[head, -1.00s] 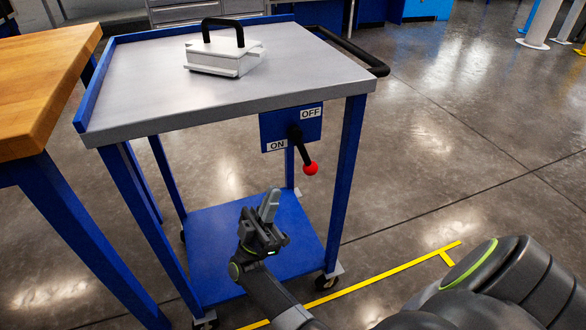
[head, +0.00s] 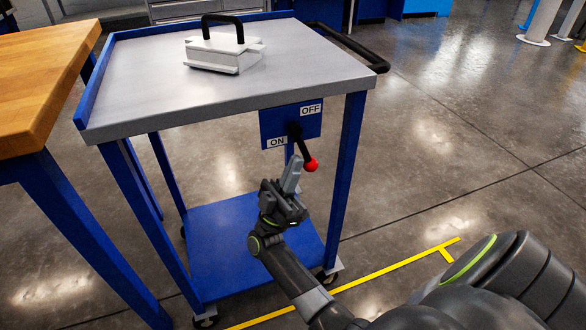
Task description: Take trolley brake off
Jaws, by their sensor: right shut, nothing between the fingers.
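The trolley (head: 230,90) has a grey top, blue legs and a blue lower shelf. Its brake plate (head: 272,122) is blue, with an ON label at lower left and an OFF label at upper right. The black brake lever (head: 303,147) hangs from the plate, tilted down and a little right, with a red ball knob (head: 311,164) at its end. My right gripper (head: 293,170) is shut and empty, its fingertips pointing up just left of the knob. I cannot tell whether it touches the lever. My left gripper is not in view.
A white box with a black handle (head: 225,54) sits on the trolley top. A wooden-topped workbench (head: 40,85) stands close at the left. A black push handle (head: 350,45) sticks out at the trolley's right. Open floor with yellow tape (head: 390,268) lies to the right.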

